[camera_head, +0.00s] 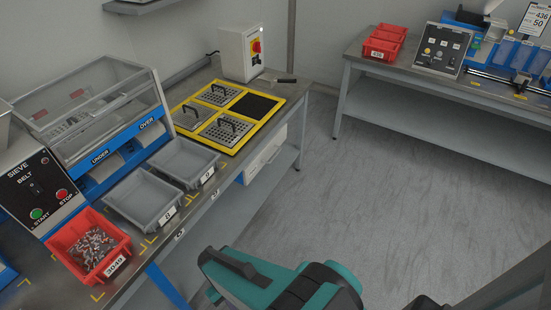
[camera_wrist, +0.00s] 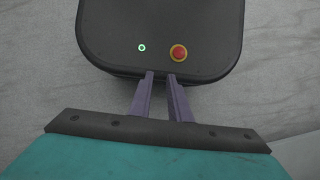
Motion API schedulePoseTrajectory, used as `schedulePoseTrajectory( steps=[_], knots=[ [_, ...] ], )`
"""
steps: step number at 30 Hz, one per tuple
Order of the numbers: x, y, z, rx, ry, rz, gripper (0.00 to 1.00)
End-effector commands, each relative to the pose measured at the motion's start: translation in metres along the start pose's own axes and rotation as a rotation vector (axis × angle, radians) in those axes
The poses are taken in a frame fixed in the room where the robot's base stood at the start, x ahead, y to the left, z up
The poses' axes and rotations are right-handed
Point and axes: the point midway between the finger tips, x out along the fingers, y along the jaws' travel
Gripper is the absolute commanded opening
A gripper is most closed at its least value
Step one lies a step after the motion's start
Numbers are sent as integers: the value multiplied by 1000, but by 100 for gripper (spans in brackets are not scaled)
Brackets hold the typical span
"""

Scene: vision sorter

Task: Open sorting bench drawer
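The sorting bench drawer (camera_head: 265,154) has a pale front under the right end of the bench, below the yellow-edged panel. It looks closed, and a small dark handle mark shows on its front. My gripper (camera_wrist: 161,75) shows in the wrist view with two purple fingers apart and nothing between them. It points over my own dark base, far from the drawer. In the head view my teal arm is at the bottom, and the gripper fingers cannot be made out.
The bench holds a sieve machine (camera_head: 88,105), grey trays (camera_head: 143,198), a red bin of small metal parts (camera_head: 88,245) and a yellow panel (camera_head: 232,116) with perforated plates. A second bench (camera_head: 440,85) stands at the back right. The grey floor (camera_head: 340,200) between is clear.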

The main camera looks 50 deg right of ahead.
Motion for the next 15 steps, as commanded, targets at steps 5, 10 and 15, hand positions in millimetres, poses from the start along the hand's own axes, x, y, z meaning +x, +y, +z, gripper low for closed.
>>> schedulePoseTrajectory(
  steps=[5, 10, 15],
  knots=[
    [1, 3, -16, 37, 28, -67, 17],
    [-4, 6, -45, 113, 85, -195, 17],
    [-17, 13, -83, 209, 171, -353, 17]
  ],
)
